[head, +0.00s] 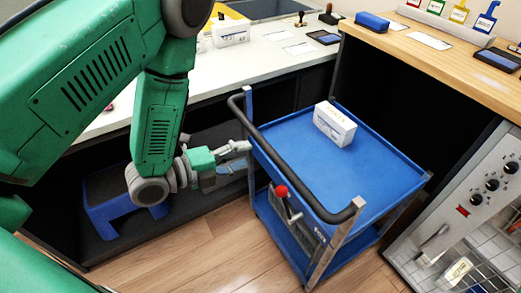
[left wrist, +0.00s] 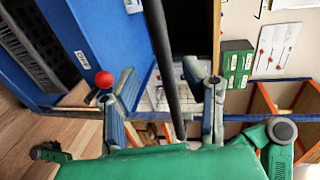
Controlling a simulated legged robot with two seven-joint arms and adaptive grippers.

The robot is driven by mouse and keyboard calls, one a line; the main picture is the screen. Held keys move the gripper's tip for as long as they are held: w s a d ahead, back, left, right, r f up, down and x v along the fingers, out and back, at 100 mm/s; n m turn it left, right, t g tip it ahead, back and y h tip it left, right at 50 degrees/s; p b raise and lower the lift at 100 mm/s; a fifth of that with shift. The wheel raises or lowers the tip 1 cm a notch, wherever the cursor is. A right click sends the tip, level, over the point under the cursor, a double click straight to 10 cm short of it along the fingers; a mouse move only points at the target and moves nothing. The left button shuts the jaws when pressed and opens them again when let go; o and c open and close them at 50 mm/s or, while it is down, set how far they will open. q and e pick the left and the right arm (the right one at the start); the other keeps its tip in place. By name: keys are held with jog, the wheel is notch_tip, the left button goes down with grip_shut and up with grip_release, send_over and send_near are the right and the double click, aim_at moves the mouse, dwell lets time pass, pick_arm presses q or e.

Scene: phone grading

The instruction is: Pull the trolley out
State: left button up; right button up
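The blue trolley (head: 375,175) stands in the gap under the counters, with a black bar handle (head: 296,178) along its near side. A red-knobbed lever (head: 282,190) sits below the handle; the red knob (left wrist: 104,80) also shows in the left wrist view. A white box (head: 334,124) rests on the trolley's top tray. My left gripper (head: 246,150) is at the left part of the handle. In the left wrist view my left gripper (left wrist: 170,90) has its fingers spread wide, with the black bar (left wrist: 163,45) passing between them, apart from both fingers. My right gripper is not seen.
A white counter (head: 262,62) runs behind on the left, and a wooden counter (head: 425,57) stands at right. A blue step stool (head: 112,212) is under the left counter. A grey panel with knobs (head: 480,190) is close right of the trolley. Wooden floor (head: 190,258) in front is clear.

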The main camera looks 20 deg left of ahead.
pick_arm(q)
jog(key=shift+v, duration=2.25)
jog(key=shift+f, duration=0.1)
jog(key=s+a+f+n+g+y, duration=0.1)
jog(key=s+f+n+g+y, duration=0.2)
jog(key=f+n, duration=0.3)
jog(key=s+a+f+n+g+y, duration=0.1)
jog(key=s+f+n+g+y, duration=0.15)
jog(key=f+n, duration=0.4)
jog(key=s+f+n+g+y, duration=0.2)
jog(key=s+n+g, duration=0.1)
jog(key=s+n, duration=0.3)
jog(key=s+a+f+n+g+y, duration=0.1)
jog(key=s+f+n+g, duration=0.2)
jog(key=s+n, duration=0.3)
jog(key=shift+s+f+y, duration=0.25)
jog(key=shift+s+y, duration=0.1)
jog(key=shift+s, duration=0.65)
jog(key=shift+w+g, duration=0.15)
jog(key=shift+g, duration=0.1)
